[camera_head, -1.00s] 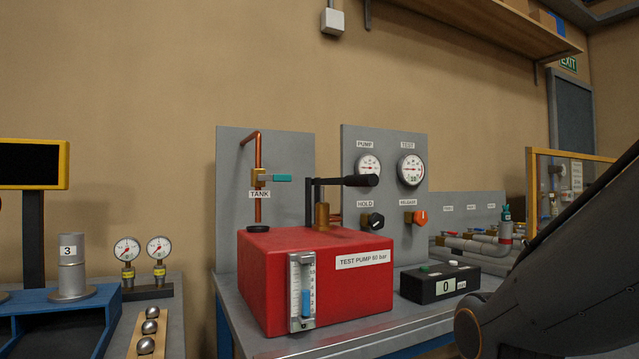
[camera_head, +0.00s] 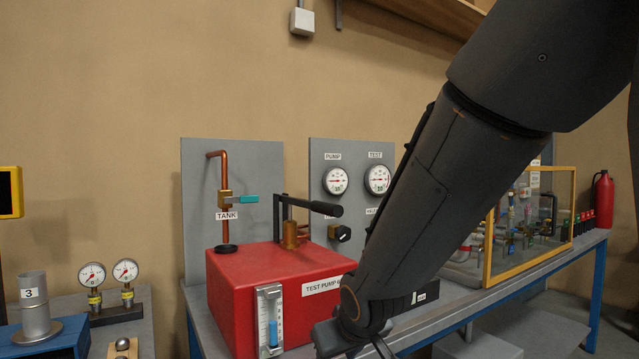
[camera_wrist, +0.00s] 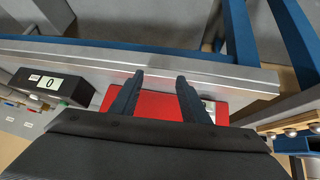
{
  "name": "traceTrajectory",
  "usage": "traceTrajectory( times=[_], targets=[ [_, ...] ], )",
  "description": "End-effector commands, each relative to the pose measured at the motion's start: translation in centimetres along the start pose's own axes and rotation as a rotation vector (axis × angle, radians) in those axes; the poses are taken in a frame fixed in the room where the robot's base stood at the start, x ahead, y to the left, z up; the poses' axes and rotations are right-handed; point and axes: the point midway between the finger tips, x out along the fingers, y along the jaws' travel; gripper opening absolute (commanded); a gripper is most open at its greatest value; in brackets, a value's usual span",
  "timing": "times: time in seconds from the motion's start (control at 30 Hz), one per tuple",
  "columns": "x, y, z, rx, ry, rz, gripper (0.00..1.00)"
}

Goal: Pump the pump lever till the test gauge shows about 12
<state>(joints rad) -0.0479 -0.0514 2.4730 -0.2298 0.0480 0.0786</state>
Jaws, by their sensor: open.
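The red test pump (camera_head: 262,272) stands on the grey bench. Its black pump lever (camera_head: 318,207) rests near level on a brass post and points right. The test gauge (camera_head: 377,180) is at the right of the grey panel, with the pump gauge (camera_head: 336,180) to its left; the needle readings are too small to tell. My arm crosses in front of the bench. My gripper (camera_wrist: 160,82) is open and empty in the wrist view, with part of the red pump (camera_wrist: 205,104) behind its fingers. The lever is not seen there.
The hold knob (camera_head: 340,233) sits below the pump gauge. A black box with a 0 display (camera_wrist: 50,84) lies beside the pump. A yellow-framed case (camera_head: 529,225) and a red extinguisher (camera_head: 604,199) stand to the right. A copper tank pipe (camera_head: 224,180) rises behind the pump.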

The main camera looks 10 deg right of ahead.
Motion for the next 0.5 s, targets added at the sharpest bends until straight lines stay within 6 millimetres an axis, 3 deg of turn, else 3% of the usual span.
traceTrajectory(
  times=[0.1, 0.3, 0.4, 0.5],
  targets=[
    [-2.3, 3.4, -6.8, -0.02, 0.202, 0.023, 0.42],
    [-7.1, 7.0, -17.0, -0.087, 0.574, -0.002, 0.42],
    [-9.8, 7.8, -20.2, -0.116, 0.722, -0.034, 0.42],
    [-11.7, 8.2, -22.1, -0.137, 0.823, -0.064, 0.42]
  ],
)
